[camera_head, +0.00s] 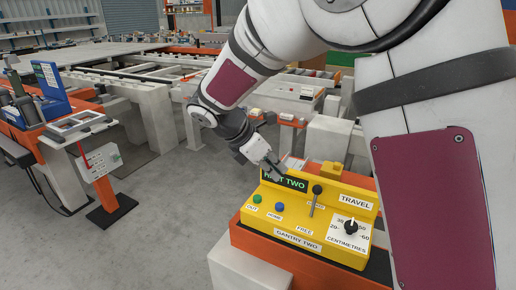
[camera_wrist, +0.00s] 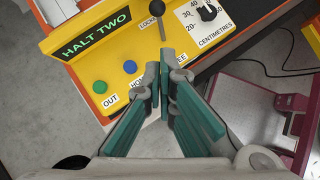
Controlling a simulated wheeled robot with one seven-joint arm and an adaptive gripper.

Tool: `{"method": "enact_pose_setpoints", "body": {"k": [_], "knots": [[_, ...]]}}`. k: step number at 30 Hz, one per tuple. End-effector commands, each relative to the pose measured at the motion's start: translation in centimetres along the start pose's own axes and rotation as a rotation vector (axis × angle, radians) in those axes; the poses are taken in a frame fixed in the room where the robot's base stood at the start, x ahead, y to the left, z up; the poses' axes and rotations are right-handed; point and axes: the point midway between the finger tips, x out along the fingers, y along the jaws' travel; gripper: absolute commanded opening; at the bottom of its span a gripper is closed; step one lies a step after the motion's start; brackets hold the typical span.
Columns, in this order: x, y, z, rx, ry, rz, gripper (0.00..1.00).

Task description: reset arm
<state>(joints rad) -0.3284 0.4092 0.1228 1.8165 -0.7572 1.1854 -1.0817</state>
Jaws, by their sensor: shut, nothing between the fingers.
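My arm reaches down over a yellow control box (camera_head: 300,232). My gripper (camera_head: 275,168) is at the back left of the box in the head view. In the wrist view my gripper (camera_wrist: 162,85) has its teal-padded fingers together, with nothing seen between them. The fingertips show in front of the lever (camera_wrist: 158,22) and partly cover the labels below it; I cannot tell whether they touch the box. The box carries a HALT TWO display, a green OUT button (camera_wrist: 100,87), a blue button (camera_wrist: 130,67) and a black dial (camera_wrist: 207,12).
The box stands on an orange and grey pedestal (camera_head: 240,265). Large machine beds (camera_head: 130,70) fill the back. Open grey floor (camera_head: 150,230) lies left of the pedestal.

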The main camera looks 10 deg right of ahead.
Motion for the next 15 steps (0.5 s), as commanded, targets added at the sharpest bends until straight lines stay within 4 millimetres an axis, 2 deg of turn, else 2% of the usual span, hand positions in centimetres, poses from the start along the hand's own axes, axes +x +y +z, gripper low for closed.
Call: {"method": "enact_pose_setpoints", "body": {"k": [5,7,15], "knots": [[-1.7,-4.4,2.9,0.250,0.074,-0.002,0.00],[-2.5,-6.9,4.0,0.388,0.117,-0.008,0.00],[-4.8,-16.1,5.9,0.930,0.297,-0.045,0.00]]}}
